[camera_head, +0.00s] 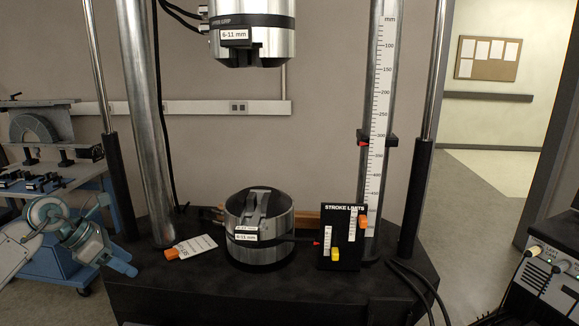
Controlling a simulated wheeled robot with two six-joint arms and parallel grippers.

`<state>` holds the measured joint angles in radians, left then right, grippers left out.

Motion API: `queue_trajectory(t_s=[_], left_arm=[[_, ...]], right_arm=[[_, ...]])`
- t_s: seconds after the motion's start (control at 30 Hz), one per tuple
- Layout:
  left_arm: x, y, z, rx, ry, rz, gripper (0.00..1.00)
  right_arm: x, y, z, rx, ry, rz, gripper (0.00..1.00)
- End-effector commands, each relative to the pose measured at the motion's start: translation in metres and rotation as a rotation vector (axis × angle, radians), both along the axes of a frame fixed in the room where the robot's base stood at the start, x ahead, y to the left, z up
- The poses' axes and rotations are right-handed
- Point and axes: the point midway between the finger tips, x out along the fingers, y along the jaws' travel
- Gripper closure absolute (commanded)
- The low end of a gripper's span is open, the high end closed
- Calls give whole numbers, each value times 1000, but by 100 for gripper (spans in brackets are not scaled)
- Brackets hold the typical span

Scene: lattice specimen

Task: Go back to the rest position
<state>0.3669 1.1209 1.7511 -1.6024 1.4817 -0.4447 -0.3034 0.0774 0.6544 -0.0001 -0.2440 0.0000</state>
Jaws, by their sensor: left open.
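My left arm comes in from the left edge, and my left gripper (124,258) is open beside the left front of the black machine base (240,300). I see nothing between its fingers. The lower grip (259,226), a metal cylinder labelled 6-13 mm or similar, stands on the base to its right. The upper grip (252,34), labelled 6-11 mm, hangs above with a clear gap between them. No lattice specimen is visible.
A white tag with an orange end (195,247) lies on the base near my left gripper. A black stroke limits panel (343,237) stands right of the lower grip. Metal columns (152,120) flank the grips. A blue cart (60,200) stands left, a control box (548,275) right.

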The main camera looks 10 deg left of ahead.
Motion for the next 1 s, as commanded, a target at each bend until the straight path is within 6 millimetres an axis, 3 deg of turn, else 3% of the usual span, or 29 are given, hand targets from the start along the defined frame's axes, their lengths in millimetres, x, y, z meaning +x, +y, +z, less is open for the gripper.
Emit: queue_trajectory(t_s=[0.37, 0.5, 0.6, 0.7, 0.83, 1.0], left_arm=[[17, -103, -11, -433, -162, 13, 46], [18, -151, -3, -748, -225, 89, 46], [15, -175, 7, -1023, -256, 203, 46], [12, -182, 14, -1289, -262, 358, 46], [5, -173, 9, -1608, -236, 621, 46], [-14, -147, -32, -1947, -147, 1066, 46]], right_arm=[[-1, -3, 0, -3, 1, 1, 64], [-4, -4, 0, -4, 5, 1, 64], [-4, -5, 0, -5, 5, 1, 64], [-3, -5, 0, -5, 4, 1, 64], [-2, -5, 0, -5, 4, 1, 64], [-2, -5, 0, -5, 4, 1, 64]])
